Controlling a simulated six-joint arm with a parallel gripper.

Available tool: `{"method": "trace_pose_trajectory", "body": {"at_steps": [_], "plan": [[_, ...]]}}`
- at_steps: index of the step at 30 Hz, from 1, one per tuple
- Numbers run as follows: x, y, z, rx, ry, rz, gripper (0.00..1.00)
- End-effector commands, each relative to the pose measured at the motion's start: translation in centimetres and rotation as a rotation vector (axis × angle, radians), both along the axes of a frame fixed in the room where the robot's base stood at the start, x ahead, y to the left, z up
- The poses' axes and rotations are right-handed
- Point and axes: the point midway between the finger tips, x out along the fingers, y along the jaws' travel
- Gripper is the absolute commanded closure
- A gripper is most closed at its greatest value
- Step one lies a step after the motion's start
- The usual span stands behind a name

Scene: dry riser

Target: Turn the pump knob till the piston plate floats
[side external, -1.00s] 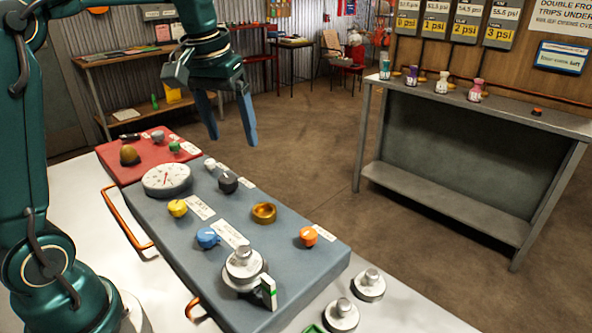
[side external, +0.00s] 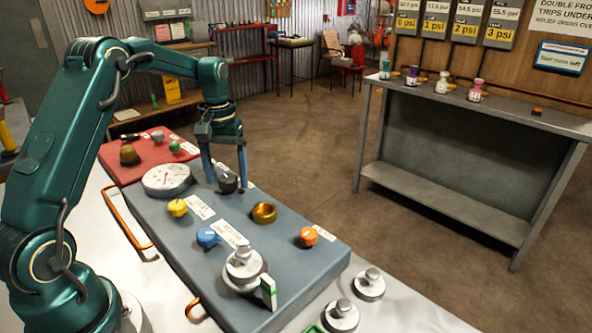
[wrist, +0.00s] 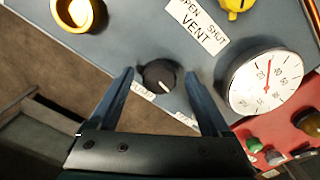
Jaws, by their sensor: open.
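The black pump knob (side external: 228,184) sits on the blue-grey panel (side external: 290,262). It also shows in the wrist view (wrist: 158,75), with a white pointer line and a partly hidden label. My gripper (side external: 226,186) is above it, pointing down, with its fingers open on either side of the knob. In the wrist view my gripper (wrist: 159,77) shows gaps between both fingers and the knob. A silver stacked disc, which looks like the piston plate (side external: 243,266), is at the panel's near end, beside a small upright green-marked gauge (side external: 268,291). I cannot tell whether it floats.
A round dial (side external: 167,180) stands left of the knob. A yellow vent knob (side external: 177,208), a blue knob (side external: 207,238), a brass cup (side external: 263,212) and an orange knob (side external: 308,237) are on the panel. Loose silver weights (side external: 368,285) lie at the near right.

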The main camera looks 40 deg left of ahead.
Motion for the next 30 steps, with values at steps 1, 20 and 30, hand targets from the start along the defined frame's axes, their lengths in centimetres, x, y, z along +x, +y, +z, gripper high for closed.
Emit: {"method": "trace_pose_trajectory", "body": {"at_steps": [1, 20, 30], "plan": [[-0.02, -0.03, -0.19, -0.001, 0.001, 0.000, 0.18], [0.01, 0.01, -0.20, 0.001, -0.001, -0.040, 1.00], [-0.01, 0.03, -0.18, -0.001, 0.000, -0.229, 1.00]]}}
